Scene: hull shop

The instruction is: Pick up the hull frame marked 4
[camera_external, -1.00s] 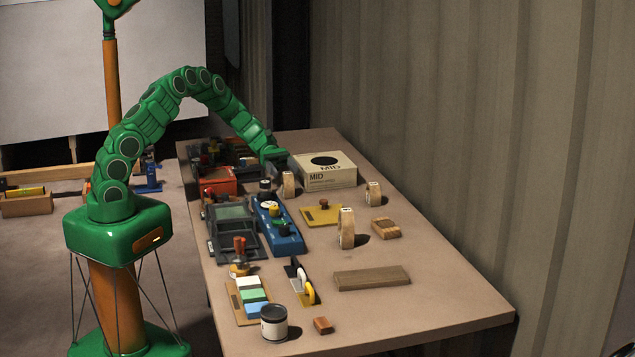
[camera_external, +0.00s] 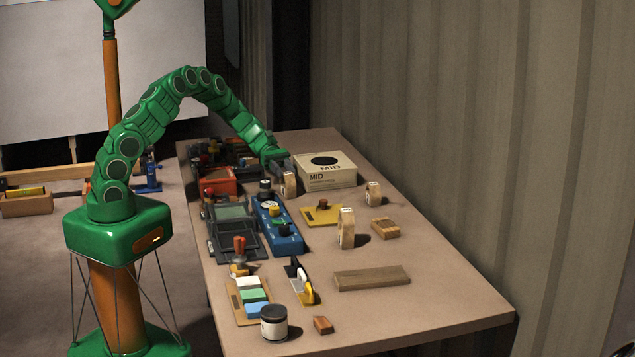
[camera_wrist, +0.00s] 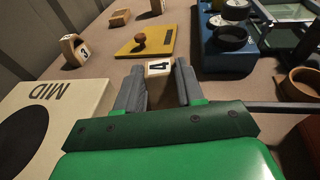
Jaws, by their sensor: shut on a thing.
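The hull frame marked 4 (camera_wrist: 159,68) is a small pale wooden piece with a black 4 on its top face. It sits between the two grey fingers of my gripper (camera_wrist: 160,82), which is shut on it. In the external view the frame (camera_external: 289,185) stands upright at the tabletop, just left of the MID box. My gripper (camera_external: 283,168) reaches it from behind, and its fingers are partly hidden there. I cannot tell whether the frame touches the table.
The MID box (camera_external: 325,176) stands close beside my gripper. Two other wooden frames (camera_external: 373,194) (camera_external: 346,229) stand farther right and nearer the front. A blue tool unit (camera_external: 290,244) and a yellow board with a knob (camera_external: 316,216) lie close by.

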